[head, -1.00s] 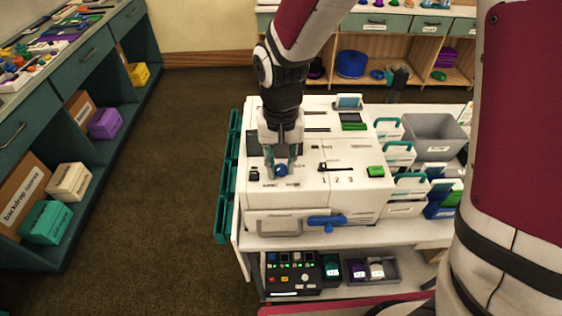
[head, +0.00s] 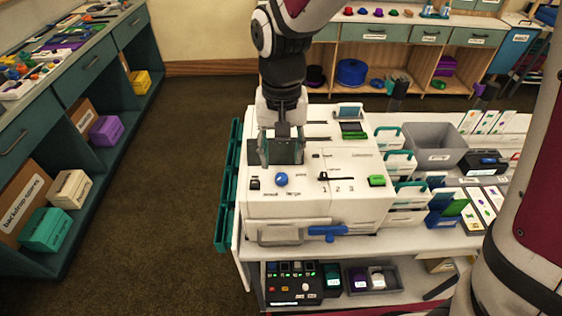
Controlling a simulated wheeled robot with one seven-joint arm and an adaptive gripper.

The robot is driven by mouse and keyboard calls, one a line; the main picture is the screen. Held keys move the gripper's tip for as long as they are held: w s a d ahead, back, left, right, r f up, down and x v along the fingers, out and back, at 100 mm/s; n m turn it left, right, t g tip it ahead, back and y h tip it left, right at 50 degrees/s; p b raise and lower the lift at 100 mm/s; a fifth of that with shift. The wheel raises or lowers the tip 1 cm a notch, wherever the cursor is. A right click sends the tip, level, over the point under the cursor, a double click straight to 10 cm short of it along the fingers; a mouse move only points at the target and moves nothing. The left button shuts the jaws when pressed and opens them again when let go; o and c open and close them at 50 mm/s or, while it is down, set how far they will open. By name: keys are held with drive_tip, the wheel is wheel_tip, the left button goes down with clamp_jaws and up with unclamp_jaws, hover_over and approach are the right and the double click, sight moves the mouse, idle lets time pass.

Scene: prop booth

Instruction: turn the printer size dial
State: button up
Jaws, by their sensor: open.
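The printer (head: 290,210) is a white box-shaped machine on a white table. Its size dial looks to be the round blue knob (head: 281,180) on the front part of its top, with small labels around it that I cannot read clearly. My gripper (head: 281,160) points down above the printer top, behind and above the blue knob, and is apart from it. It is open with nothing seen between its fingers. A dark panel on the printer shows behind the fingers.
A slider marked 1 2 3 (head: 337,178) and a green button (head: 376,181) lie right of the knob. A blue handle (head: 327,232) sticks out at the printer's front. Card holders (head: 397,165) and a grey bin (head: 433,148) stand to the right. The floor at left is clear.

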sight(283, 177)
drive_tip(key=shift+r, duration=2.8)
drive_tip(key=s+d+r+t, duration=0.2)
drive_tip(key=s+d+r, duration=0.3)
drive_tip(key=s+d, duration=0.2)
drive_tip(key=s+d+r+t, duration=0.3)
drive_tip(key=s+d+r, duration=0.2)
drive_tip(key=s+d, duration=0.2)
drive_tip(key=shift+s+d+n+t, duration=0.3)
drive_tip(key=shift+s+d, duration=0.05)
drive_tip(key=shift+d, duration=0.75)
